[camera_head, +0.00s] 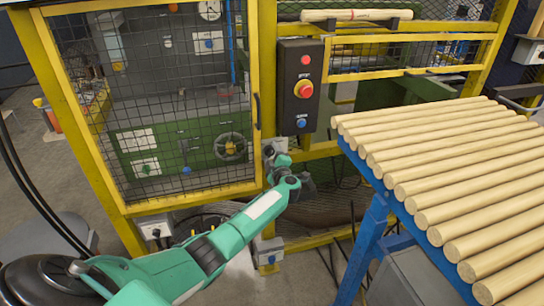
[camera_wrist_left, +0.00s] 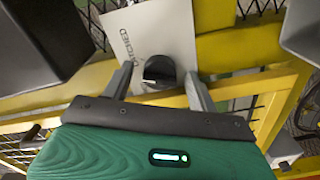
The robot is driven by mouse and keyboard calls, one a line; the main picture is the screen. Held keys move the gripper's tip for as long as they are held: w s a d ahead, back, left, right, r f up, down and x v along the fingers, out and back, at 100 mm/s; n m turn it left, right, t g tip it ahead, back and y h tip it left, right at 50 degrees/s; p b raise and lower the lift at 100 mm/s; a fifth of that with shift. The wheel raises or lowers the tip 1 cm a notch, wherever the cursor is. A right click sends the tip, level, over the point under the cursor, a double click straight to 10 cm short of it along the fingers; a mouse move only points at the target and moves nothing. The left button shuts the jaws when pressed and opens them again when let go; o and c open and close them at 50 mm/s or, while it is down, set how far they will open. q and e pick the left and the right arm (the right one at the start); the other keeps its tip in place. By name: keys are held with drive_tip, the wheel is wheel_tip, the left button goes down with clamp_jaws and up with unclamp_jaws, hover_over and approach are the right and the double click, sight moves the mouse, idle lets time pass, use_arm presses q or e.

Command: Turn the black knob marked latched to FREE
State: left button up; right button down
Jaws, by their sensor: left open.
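The black knob (camera_wrist_left: 158,72) sits on a pale plate (camera_wrist_left: 168,32) fixed to yellow framing in the left wrist view. Printed letters ending in "CHED" show on the plate, partly legible. My left gripper (camera_wrist_left: 157,76) is open, with one grey finger on each side of the knob. Gaps show between the fingers and the knob, so it is not gripped. In the head view my left gripper (camera_head: 281,163) is at the yellow post beside the mesh door, below the black button box. There the knob is hidden or too small to tell. My right gripper is not in view.
A black button box (camera_head: 299,87) with a red emergency button hangs above my left gripper. A yellow-framed mesh door (camera_head: 160,110) stands to the left. A blue rack (camera_head: 372,185) bearing several wooden rods stands to the right.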

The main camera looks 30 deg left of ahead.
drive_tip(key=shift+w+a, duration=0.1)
use_arm(q)
drive_tip(key=c, duration=1)
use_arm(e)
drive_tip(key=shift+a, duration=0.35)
